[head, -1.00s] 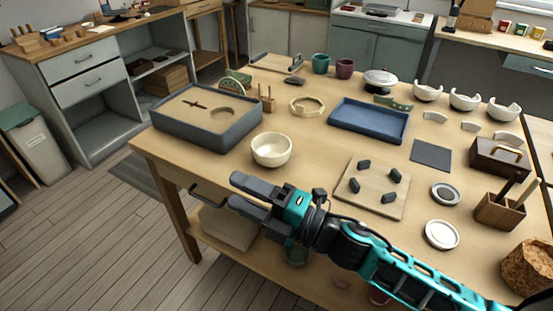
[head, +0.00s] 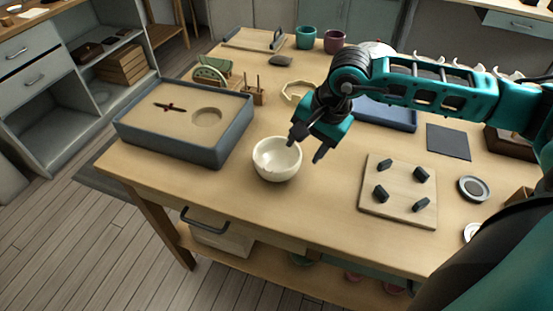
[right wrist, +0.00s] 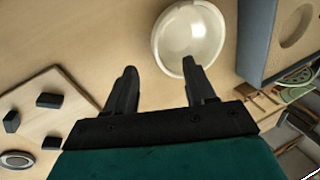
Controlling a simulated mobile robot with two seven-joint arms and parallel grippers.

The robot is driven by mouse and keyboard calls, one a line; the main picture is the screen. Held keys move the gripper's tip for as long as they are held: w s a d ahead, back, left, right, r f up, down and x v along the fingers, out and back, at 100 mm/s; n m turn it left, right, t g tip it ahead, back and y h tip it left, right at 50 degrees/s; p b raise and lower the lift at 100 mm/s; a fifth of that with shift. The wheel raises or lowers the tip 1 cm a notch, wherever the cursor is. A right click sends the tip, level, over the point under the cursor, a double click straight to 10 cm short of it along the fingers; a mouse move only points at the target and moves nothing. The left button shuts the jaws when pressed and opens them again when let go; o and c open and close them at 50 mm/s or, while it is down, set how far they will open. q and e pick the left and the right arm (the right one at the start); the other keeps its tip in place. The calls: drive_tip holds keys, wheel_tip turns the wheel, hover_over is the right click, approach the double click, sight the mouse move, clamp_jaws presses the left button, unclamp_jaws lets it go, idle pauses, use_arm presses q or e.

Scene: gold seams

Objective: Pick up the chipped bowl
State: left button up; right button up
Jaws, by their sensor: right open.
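The chipped bowl (head: 277,168) is cream-white and stands upright on the wooden table (head: 235,205), near its front edge. Its rim looks uneven on the left side in the head view. My right gripper (head: 306,148) is open and empty, reaching down just right of the bowl. One fingertip overlaps the bowl's far right rim in the head view; I cannot tell whether it touches. In the right wrist view, the bowl (right wrist: 190,35) lies beyond the right-hand finger, not between the fingers of the gripper (right wrist: 159,67). My left gripper is out of view.
A grey-blue box (head: 180,152) with a sand-coloured top stands left of the bowl. A wooden board with several dark pegs (head: 380,212) lies to the right. A cream ring-shaped piece (head: 290,92) is behind the gripper. The table in front of the bowl is clear.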

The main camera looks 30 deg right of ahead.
sight(297, 161)
drive_tip(key=x, duration=0.8)
drive_tip(key=shift+s+a, duration=0.1)
clamp_jaws()
idle(0.4)
